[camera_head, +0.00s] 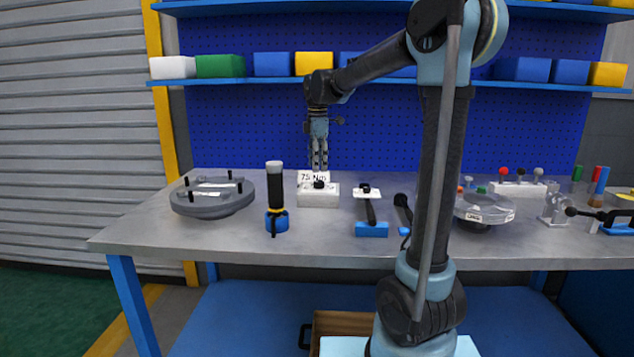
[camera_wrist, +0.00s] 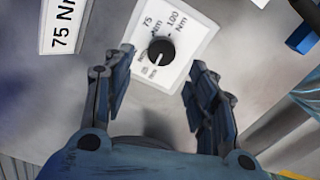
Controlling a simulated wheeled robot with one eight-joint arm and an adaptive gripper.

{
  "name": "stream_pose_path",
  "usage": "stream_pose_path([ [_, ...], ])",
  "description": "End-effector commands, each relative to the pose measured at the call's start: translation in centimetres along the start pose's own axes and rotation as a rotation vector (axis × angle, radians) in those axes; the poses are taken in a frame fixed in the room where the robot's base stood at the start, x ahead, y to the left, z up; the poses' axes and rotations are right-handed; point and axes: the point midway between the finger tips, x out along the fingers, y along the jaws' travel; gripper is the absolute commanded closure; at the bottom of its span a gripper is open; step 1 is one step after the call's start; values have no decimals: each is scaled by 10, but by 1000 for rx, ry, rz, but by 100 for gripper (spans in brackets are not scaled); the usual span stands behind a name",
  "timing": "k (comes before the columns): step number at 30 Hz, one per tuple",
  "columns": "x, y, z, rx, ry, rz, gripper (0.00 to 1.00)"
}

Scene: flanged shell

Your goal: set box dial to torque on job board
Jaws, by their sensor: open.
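The white dial box (camera_head: 318,199) sits on the bench with a black knob on top. In the wrist view the box (camera_wrist: 186,37) shows its black knob (camera_wrist: 161,50) ringed by labels, with 75 Nm and 100 Nm readable and the lower-left ones too small to read. A pale mark shows on the knob's lower side. The job board (camera_head: 313,176), a white plate reading 75 Nm, stands behind the box and also shows in the wrist view (camera_wrist: 66,24). My gripper (camera_head: 320,167) points down above the box, open, with its fingers (camera_wrist: 158,80) apart and not touching the knob.
A grey round flanged part (camera_head: 212,197) lies at left, and a black-handled tool in a blue holder (camera_head: 277,200) stands left of the box. A tool on a blue block (camera_head: 371,228) is at right. A clear disc-shaped part (camera_head: 484,208) lies beyond my arm.

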Motion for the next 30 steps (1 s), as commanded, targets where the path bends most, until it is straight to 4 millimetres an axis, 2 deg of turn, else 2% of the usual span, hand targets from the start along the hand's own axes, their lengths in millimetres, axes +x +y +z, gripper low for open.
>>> stream_pose_path([
  [6, 36, 0, 0, 0, 0, 0, 48],
  [12, 57, 0, 0, 0, 0, 0, 48],
  [17, 64, 0, 0, 0, 0, 0, 48],
  [25, 65, 0, 0, 0, 0, 0, 48],
  [26, 65, 0, 0, 0, 0, 0, 52],
  [30, 65, 0, 0, 0, 0, 0, 84],
])
